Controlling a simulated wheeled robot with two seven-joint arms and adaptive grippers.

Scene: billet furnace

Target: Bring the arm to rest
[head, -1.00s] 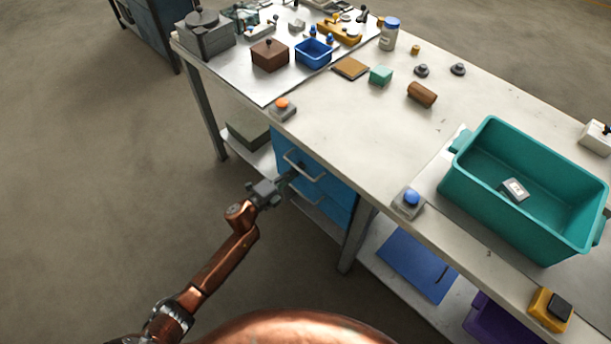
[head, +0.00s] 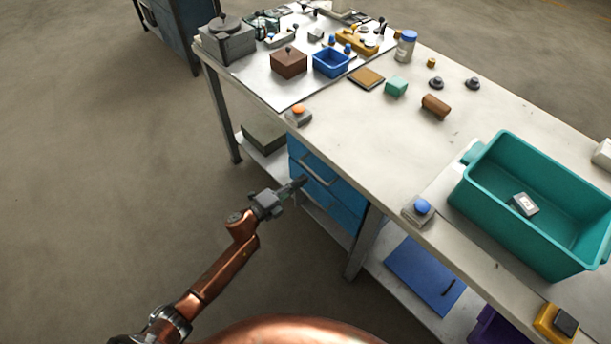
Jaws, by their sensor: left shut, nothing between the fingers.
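My left arm comes in from the lower left, copper coloured and stretched towards the bench. Its gripper (head: 297,184) is shut and empty, in front of the blue drawer unit (head: 330,190) under the bench. The fingertips point at the drawer fronts, just below the upper handle; whether they touch cannot be told. My right gripper is not in view.
The bench top (head: 385,130) holds a teal bin (head: 470,185) with a small grey item (head: 523,204) inside. Near its front edge are an orange button box (head: 298,116) and a blue button box (head: 419,210). Open floor (head: 110,170) lies left of the bench.

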